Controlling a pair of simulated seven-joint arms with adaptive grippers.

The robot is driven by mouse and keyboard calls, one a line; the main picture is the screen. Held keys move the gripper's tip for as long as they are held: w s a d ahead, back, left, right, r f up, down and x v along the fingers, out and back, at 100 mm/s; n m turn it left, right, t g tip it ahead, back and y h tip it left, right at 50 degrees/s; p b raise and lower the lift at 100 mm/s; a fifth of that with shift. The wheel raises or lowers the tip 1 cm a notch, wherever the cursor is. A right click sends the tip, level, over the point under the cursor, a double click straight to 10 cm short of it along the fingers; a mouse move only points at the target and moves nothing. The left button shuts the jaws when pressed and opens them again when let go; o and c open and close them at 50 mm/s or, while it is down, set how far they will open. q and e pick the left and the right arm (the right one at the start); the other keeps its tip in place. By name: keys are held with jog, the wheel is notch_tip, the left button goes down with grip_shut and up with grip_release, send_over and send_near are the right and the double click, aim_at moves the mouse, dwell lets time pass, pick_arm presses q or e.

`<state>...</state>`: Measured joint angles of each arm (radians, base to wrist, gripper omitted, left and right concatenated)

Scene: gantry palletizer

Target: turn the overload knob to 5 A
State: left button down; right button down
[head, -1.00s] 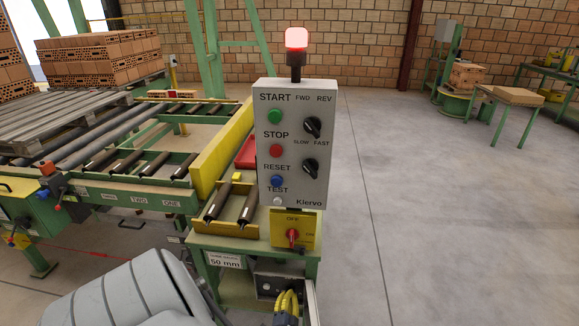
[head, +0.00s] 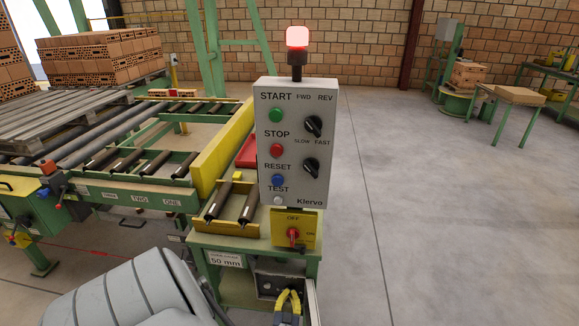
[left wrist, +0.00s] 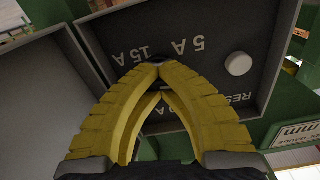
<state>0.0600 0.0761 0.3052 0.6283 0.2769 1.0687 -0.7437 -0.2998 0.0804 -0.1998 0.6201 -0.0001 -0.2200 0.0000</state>
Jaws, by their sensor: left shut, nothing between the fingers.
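The overload box (head: 268,284) is a dark open-fronted housing low under the control panel in the head view. In the left wrist view its dark face (left wrist: 215,100) carries the upside-down labels 5 A (left wrist: 188,46) and 15 A (left wrist: 134,53). A round white button (left wrist: 238,63) sits right of them, above partly covered RES lettering. My left gripper (head: 288,294) is in front of the box. In the left wrist view its yellow fingertips (left wrist: 160,68) meet, shut and empty, just below the labels. The knob is mostly or wholly hidden behind the fingertips. My right gripper is out of view.
A grey control panel (head: 325,180) with buttons and selector knobs stands above, under a lit red lamp (head: 297,38). A yellow plate with a red switch (head: 293,234) is just over the box.

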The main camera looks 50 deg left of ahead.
pick_arm(q)
jog(key=n, duration=0.3)
jog(key=w+n, duration=0.1)
jog(key=n, duration=0.1)
jog(key=shift+d+r, duration=0.1)
jog(key=shift+r, duration=0.25)
jog(key=shift+s+n, duration=0.1)
jog(key=shift+n, duration=0.2)
jog(key=shift+a, duration=0.2)
jog(key=c, duration=2.1)
grip_release()
jog(key=shift+r, duration=0.1)
jog(key=o, duration=1.3)
jog(key=shift+s, duration=0.1)
jog(key=shift+s+d+f, duration=0.15)
jog(key=shift+f, duration=0.05)
jog(key=shift+s+d+f, duration=0.1)
jog(key=shift+s+d, duration=0.25)
jog(key=v, duration=0.6)
jog(key=shift+s+d, duration=0.15)
jog(key=shift+s, duration=0.25)
